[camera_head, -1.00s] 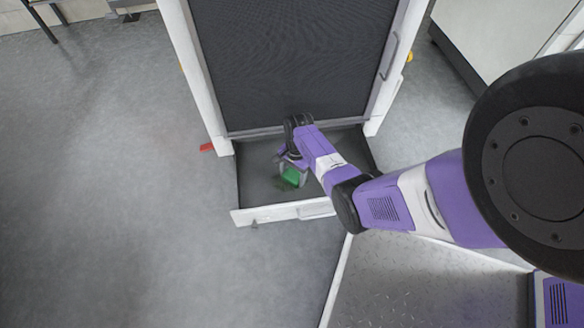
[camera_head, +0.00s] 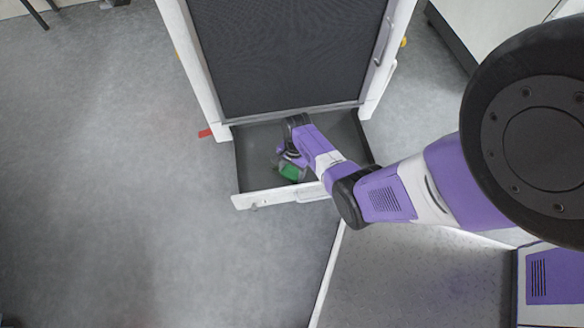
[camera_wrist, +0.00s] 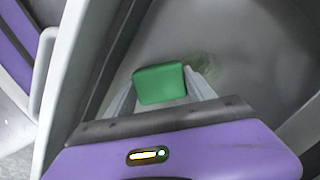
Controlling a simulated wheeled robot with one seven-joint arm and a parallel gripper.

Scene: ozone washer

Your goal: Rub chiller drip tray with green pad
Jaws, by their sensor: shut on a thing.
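The chiller drip tray (camera_head: 252,176) is a grey, shallow drawer with a white front, pulled out at the foot of the chiller. Its inside also shows in the wrist view (camera_wrist: 262,50), with a faint greenish-brown stain (camera_wrist: 207,66) just right of the pad. The green pad (camera_head: 290,171) is a small rounded block over the tray floor; it is close in the wrist view (camera_wrist: 160,84). My gripper (camera_wrist: 160,92) is shut on the pad, with a finger at either side, and reaches down into the tray. Whether the pad touches the floor I cannot tell.
The chiller (camera_head: 290,60) with its dark mesh front and white frame stands right behind the tray. A red piece (camera_head: 205,133) sticks out at its left foot. A metal-topped surface (camera_head: 420,275) lies at the lower right. The floor at left is clear.

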